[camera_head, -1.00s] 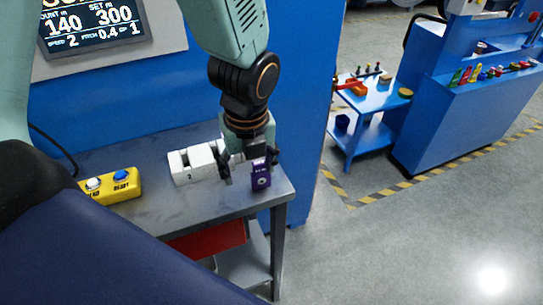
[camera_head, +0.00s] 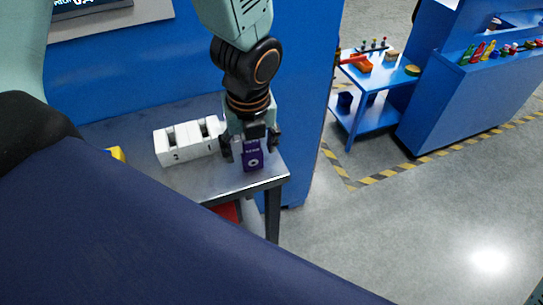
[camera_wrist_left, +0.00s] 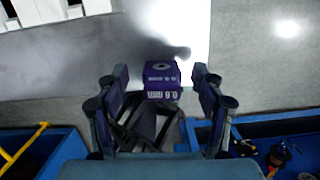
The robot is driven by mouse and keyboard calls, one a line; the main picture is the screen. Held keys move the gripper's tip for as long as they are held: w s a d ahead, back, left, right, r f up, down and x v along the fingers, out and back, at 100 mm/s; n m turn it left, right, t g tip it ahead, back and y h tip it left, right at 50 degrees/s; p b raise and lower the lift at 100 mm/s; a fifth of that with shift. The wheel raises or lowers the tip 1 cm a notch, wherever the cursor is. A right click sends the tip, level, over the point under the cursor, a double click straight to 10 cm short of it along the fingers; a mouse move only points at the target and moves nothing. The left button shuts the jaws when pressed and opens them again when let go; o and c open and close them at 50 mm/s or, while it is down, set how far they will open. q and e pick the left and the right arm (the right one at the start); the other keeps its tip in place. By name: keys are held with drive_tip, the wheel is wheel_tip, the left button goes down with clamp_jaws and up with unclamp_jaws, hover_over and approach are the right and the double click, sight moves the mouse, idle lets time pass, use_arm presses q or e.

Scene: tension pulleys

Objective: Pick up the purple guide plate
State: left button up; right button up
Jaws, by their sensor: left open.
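The purple guide plate (camera_head: 252,157) stands upright on the grey table near its front right corner, with white markings on its face. My left gripper (camera_head: 251,143) is right above and behind it, pointing down. In the left wrist view the plate (camera_wrist_left: 161,79) sits between the two open fingers (camera_wrist_left: 161,82), with a gap visible on each side. The fingers do not touch it there. My right gripper is not in view.
A white slotted block (camera_head: 186,142) stands on the table (camera_head: 215,183) left of the plate. A yellow button box (camera_head: 117,154) is partly hidden at the left. A blue wall rises behind. A blue cart (camera_head: 378,80) stands farther right.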

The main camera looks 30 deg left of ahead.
use_arm(q)
wheel_tip(320, 180, down, 2)
drive_tip(key=shift+w+f+b, duration=0.15)
drive_tip(key=shift+f+b, duration=0.1)
drive_tip(key=shift+b, duration=0.3)
drive_tip(key=shift+a, duration=0.1)
drive_tip(key=shift+c, duration=0.4)
drive_tip(key=c, duration=0.3)
drive_tip(key=shift+r, duration=0.1)
drive_tip(key=c, duration=1)
wheel_tip(320, 180, up, 9)
drive_tip(key=p, duration=0.4)
drive_tip(key=shift+w+r, duration=0.1)
drive_tip(key=shift+r, duration=0.45)
